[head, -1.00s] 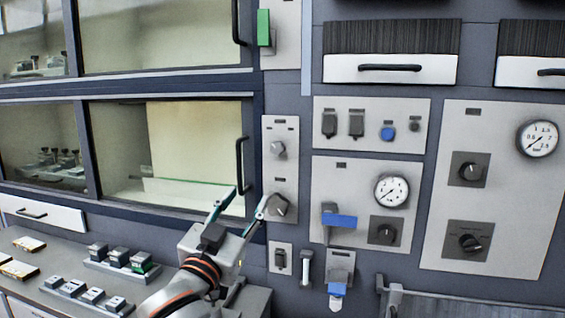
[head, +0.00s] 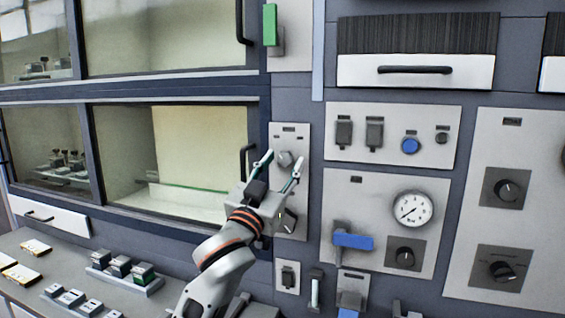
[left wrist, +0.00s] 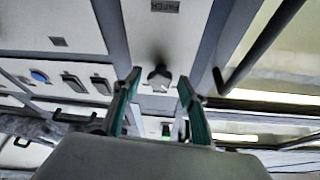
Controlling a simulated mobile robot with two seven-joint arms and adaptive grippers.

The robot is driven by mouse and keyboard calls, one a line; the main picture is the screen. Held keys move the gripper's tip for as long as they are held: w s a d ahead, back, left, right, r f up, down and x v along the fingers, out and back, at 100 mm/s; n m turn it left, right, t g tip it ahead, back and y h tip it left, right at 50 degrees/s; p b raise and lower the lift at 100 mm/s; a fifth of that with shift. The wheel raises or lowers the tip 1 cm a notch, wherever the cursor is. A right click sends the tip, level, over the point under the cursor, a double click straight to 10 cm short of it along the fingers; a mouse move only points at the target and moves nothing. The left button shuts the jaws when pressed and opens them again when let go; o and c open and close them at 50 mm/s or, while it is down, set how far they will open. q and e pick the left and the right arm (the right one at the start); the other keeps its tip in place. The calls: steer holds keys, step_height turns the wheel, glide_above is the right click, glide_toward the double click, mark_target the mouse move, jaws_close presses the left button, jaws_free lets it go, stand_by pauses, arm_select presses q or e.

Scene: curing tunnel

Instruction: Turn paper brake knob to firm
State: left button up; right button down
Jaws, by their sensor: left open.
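A narrow light panel (head: 302,135) right of the window carries two knobs. The lower dark knob (head: 288,221) is partly hidden by my gripper. In the left wrist view, which looks upside down, the upper knob (left wrist: 160,78) lies ahead between the two open green-lined fingers (left wrist: 156,85), with a gap on both sides. I cannot tell that either finger touches it. I cannot read the labels, so which knob is the paper brake is not clear. My right gripper is not in view.
A black window handle (head: 245,162) stands close left of the gripper. A green handle (head: 270,25) is above. Right are a blue lever (head: 352,241), a gauge (head: 412,209) and more dark knobs. Small blocks on trays (head: 150,289) sit on the bench lower left.

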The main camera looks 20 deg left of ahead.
arm_select(q)
steer(key=shift+w, duration=0.2)
steer(key=c, duration=1.1)
